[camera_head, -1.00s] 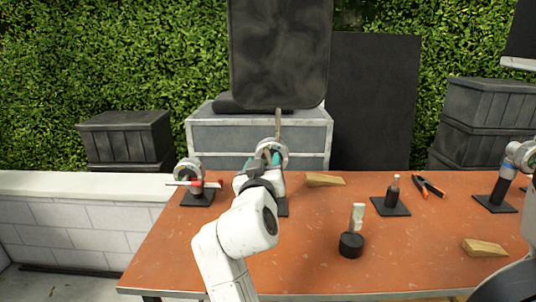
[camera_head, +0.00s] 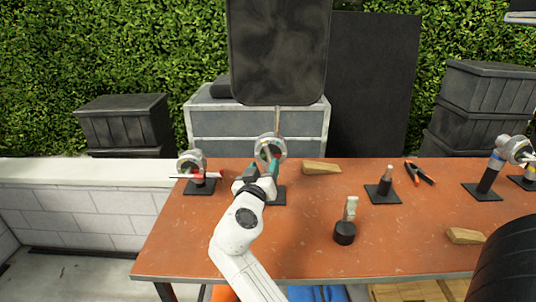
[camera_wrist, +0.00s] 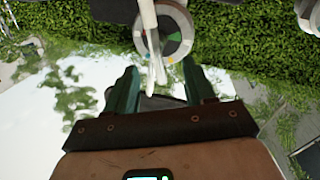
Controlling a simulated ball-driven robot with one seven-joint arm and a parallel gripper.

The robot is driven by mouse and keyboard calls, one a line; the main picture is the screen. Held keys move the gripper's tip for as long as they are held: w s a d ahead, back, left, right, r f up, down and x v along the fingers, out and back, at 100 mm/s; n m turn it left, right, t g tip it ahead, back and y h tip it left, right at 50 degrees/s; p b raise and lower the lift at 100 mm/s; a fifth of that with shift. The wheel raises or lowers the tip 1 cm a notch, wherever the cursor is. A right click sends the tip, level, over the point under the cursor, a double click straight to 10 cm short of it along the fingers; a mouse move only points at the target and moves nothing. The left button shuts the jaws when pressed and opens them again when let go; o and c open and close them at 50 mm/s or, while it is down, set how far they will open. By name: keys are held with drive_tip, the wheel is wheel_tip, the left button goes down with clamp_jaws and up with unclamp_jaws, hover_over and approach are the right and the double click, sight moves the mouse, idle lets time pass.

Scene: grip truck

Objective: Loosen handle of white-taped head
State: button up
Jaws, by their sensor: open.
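A grip head (camera_head: 270,148) with a round grey disc stands on a black base behind my gripper. In the wrist view, its disc (camera_wrist: 172,38) is near the top, with a pale handle (camera_wrist: 153,50) hanging in front of it. My gripper (camera_head: 263,166) is in front of this head. In the wrist view, my gripper's teal fingers (camera_wrist: 159,74) are open, with the handle's lower end appearing between their tips. I cannot tell whether they touch it. The tape on this head is not clear.
A head with red parts (camera_head: 194,162) stands left.

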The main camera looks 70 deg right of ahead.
sight(268, 159)
drive_tip(key=d, duration=0.3)
drive_tip(key=w+d+p, duration=0.1)
drive_tip(key=d, duration=0.2)
drive_tip(key=shift+w, duration=0.1)
drive_tip(key=c, duration=1)
